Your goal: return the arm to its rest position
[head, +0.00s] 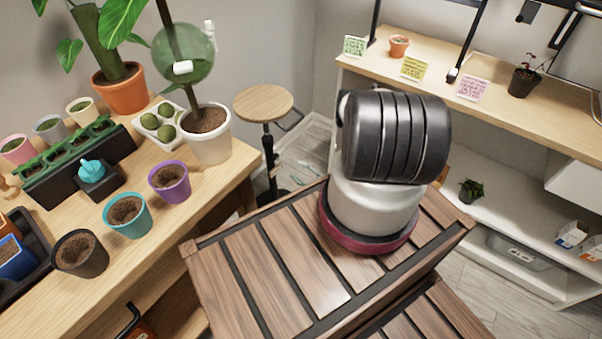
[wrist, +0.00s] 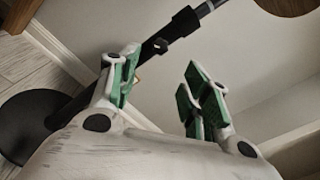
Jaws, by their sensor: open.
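My gripper (wrist: 162,78) shows in the wrist view, with two white fingers that have green pads. The fingers are apart and nothing is between them. Behind them in the wrist view are the stool's dark pole (wrist: 155,48) and its round black base. In the head view, the black ribbed and silver lower part of my arm (head: 385,165) stands on the slatted wooden top. The gripper itself does not show in the head view, so its place relative to my body is hard to tell.
At left, a wooden bench (head: 215,182) holds several pots, including a purple pot (head: 170,195) and a white pot (head: 212,150). A stool (head: 264,103) stands behind. At right, a shelf unit (head: 545,123) carries notes and small plants. Floor shows between bench and shelf.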

